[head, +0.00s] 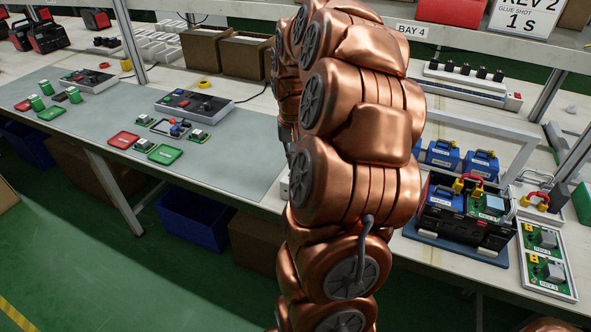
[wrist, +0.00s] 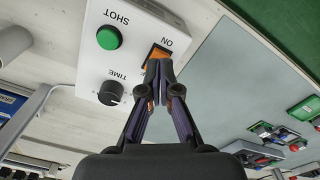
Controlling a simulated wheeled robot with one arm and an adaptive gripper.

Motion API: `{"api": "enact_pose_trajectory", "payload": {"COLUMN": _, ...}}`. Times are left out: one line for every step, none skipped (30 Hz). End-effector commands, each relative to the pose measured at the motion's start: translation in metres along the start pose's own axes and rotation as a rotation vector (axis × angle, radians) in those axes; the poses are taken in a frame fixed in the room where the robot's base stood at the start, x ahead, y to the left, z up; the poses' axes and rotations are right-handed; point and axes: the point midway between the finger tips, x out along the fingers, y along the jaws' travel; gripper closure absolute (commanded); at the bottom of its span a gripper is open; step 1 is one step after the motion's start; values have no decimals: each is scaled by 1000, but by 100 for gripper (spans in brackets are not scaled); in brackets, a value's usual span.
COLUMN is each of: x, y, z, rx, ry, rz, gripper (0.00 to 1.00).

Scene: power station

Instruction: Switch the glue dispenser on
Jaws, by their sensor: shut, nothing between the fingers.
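The glue dispenser (wrist: 135,30) is a white box in the wrist view, seen upside down. Its face has a green SHOT button (wrist: 109,38), a black TIME knob (wrist: 111,92) and an orange switch (wrist: 155,52) with a dark frame, marked ON. My gripper (wrist: 160,80) is shut and empty. Its fingertips are right at the switch and cover part of it; I cannot tell whether they touch it or which way it is set.
A grey mat (head: 235,150) with red and green trays and a control box (head: 194,104) lies left of my arm. On the right stand a black case (head: 460,212) with boards, blue batteries (head: 442,153) and a white tray (head: 548,268). A shelf post (head: 128,40) rises at left.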

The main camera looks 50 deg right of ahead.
Motion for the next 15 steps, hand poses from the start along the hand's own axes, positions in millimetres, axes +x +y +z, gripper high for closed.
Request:
{"api": "enact_pose_trajectory", "payload": {"x": 1, "y": 0, "z": 0, "rx": 0, "ry": 0, "rz": 0, "gripper": 100}}
{"api": "enact_pose_trajectory", "payload": {"x": 2, "y": 0, "z": 0, "rx": 0, "ry": 0, "rz": 0, "gripper": 100}}
{"api": "enact_pose_trajectory", "payload": {"x": 2, "y": 0, "z": 0, "rx": 0, "ry": 0, "rz": 0, "gripper": 100}}
{"api": "enact_pose_trajectory", "payload": {"x": 2, "y": 0, "z": 0, "rx": 0, "ry": 0, "rz": 0, "gripper": 100}}
{"api": "enact_pose_trajectory", "payload": {"x": 3, "y": 0, "z": 0, "rx": 0, "ry": 0, "rz": 0, "gripper": 100}}
{"api": "enact_pose_trajectory", "payload": {"x": 3, "y": 0, "z": 0, "rx": 0, "ry": 0, "rz": 0, "gripper": 100}}
{"api": "enact_pose_trajectory", "payload": {"x": 4, "y": 0, "z": 0, "rx": 0, "ry": 0, "rz": 0, "gripper": 100}}
{"api": "enact_pose_trajectory", "payload": {"x": 4, "y": 0, "z": 0, "rx": 0, "ry": 0, "rz": 0, "gripper": 100}}
{"api": "enact_pose_trajectory", "payload": {"x": 4, "y": 0, "z": 0, "rx": 0, "ry": 0, "rz": 0, "gripper": 100}}
{"api": "enact_pose_trajectory", "payload": {"x": 5, "y": 0, "z": 0, "rx": 0, "ry": 0, "rz": 0, "gripper": 100}}
{"api": "enact_pose_trajectory", "payload": {"x": 5, "y": 0, "z": 0, "rx": 0, "ry": 0, "rz": 0, "gripper": 100}}
{"api": "enact_pose_trajectory", "payload": {"x": 6, "y": 0, "z": 0, "rx": 0, "ry": 0, "rz": 0, "gripper": 100}}
{"api": "enact_pose_trajectory", "payload": {"x": 6, "y": 0, "z": 0, "rx": 0, "ry": 0, "rz": 0, "gripper": 100}}
{"api": "enact_pose_trajectory", "payload": {"x": 6, "y": 0, "z": 0, "rx": 0, "ry": 0, "rz": 0, "gripper": 100}}
{"api": "enact_pose_trajectory", "payload": {"x": 7, "y": 0, "z": 0, "rx": 0, "ry": 0, "rz": 0, "gripper": 100}}
